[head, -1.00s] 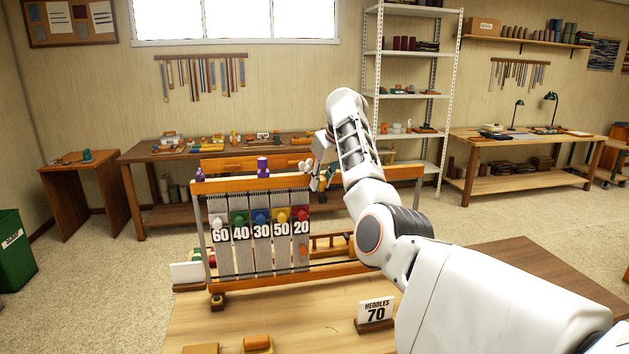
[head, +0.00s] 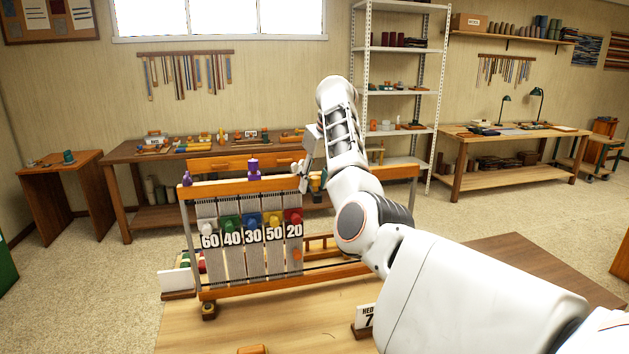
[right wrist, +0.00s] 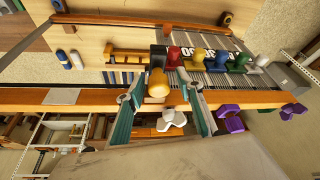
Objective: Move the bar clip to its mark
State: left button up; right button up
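The loom's orange top bar (head: 225,186) carries two purple clips (head: 253,169) (head: 186,178); the right wrist view also shows them (right wrist: 232,118) (right wrist: 293,110). A further piece on the bar, an orange knob (right wrist: 158,84) with a white winged part (right wrist: 171,121), shows in the right wrist view. I cannot tell which piece is the task's bar clip. My right gripper (right wrist: 165,112) is open, its teal-padded fingers on either side of the knob and white part; contact is unclear. In the head view my right gripper (head: 308,182) is partly hidden by its arm. I cannot make out the mark.
Coloured knobs over numbered cards (head: 252,237) hang on the loom's front, just below the bar. A sign (head: 366,317) stands on the front table (head: 230,325), partly hidden by my arm. A workbench (head: 130,157) and shelf rack (head: 400,90) stand behind.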

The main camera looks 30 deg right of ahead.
jog(key=shift+r, duration=0.15)
jog(key=shift+r, duration=0.1)
jog(key=shift+s+d+r, duration=0.1)
jog(key=shift+r, duration=0.2)
jog(key=v, duration=1.1)
jog(key=shift+s, duration=0.1)
